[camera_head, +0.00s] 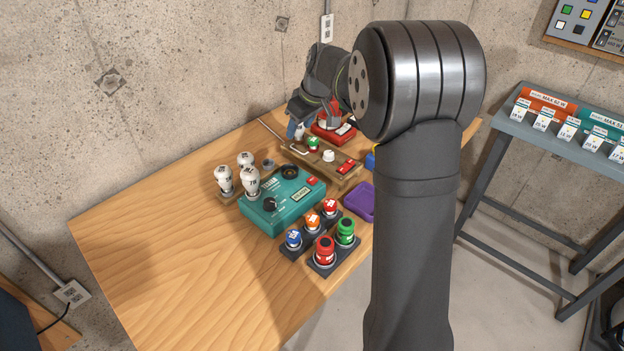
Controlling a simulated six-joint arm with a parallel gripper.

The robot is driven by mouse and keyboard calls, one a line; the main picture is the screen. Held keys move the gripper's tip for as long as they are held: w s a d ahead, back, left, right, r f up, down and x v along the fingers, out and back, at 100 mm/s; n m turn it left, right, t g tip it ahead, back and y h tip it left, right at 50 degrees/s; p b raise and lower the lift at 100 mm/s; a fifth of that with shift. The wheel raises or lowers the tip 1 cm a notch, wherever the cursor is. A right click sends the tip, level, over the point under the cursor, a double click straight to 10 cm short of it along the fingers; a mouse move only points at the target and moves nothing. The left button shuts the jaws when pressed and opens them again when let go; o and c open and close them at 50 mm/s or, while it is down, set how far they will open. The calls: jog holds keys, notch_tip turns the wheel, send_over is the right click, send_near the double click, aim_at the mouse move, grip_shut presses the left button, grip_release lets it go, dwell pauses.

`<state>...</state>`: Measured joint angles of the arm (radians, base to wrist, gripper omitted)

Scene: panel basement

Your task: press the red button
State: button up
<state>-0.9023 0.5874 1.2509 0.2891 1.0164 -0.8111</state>
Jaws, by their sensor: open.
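A large red button (324,251) stands at the front of a dark block on the wooden table, next to a green button (345,231). A smaller red button (330,206) stands behind it, in a row with an orange button (313,222) and a blue button (293,239). A red box (333,131) with a red upper part is at the table's back, close to my gripper. My gripper (304,116) is open over the table's back edge, well away from the front buttons. Its fingertips are small and partly hidden, and I cannot tell whether they touch anything.
A teal box (283,207) with dials stands left of the buttons, with several white bulbs (223,180) beside it. A wooden board (320,164) with small parts lies behind. A purple tray (359,203) is partly hidden by my arm. The table's left front is clear.

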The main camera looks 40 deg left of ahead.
grip_shut()
dwell(1.8)
